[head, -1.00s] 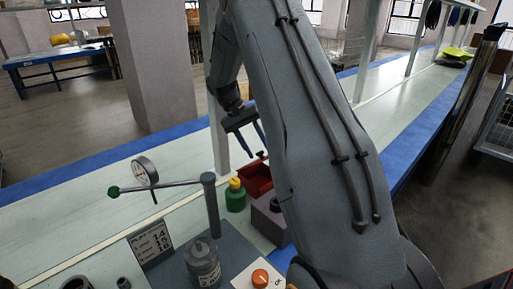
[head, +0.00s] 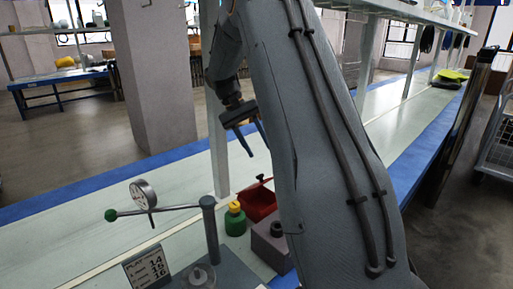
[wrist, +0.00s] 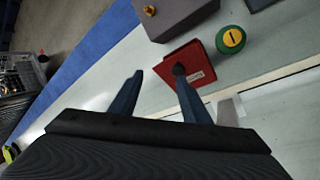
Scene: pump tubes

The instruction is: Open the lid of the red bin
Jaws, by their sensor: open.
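The red bin (head: 262,203) stands on the pale bench, partly hidden by my arm in the head view. In the wrist view the red bin (wrist: 188,66) shows a red top, a small white label and a dark knob (wrist: 179,69). I cannot tell for sure whether its lid is fully shut. My gripper (head: 256,147) is open and empty, above and behind the bin in the head view. In the wrist view my gripper (wrist: 158,74) has its two blue fingers apart; the right fingertip overlaps the knob in the picture, but contact cannot be told.
A green container with a yellow cap (head: 235,219) stands beside the bin. A grey box (head: 270,243) with a dark knob is in front of it. A dial gauge (head: 142,195) on a horizontal rod and a sign (head: 148,267) are at left. Pale bench surface lies clear behind.

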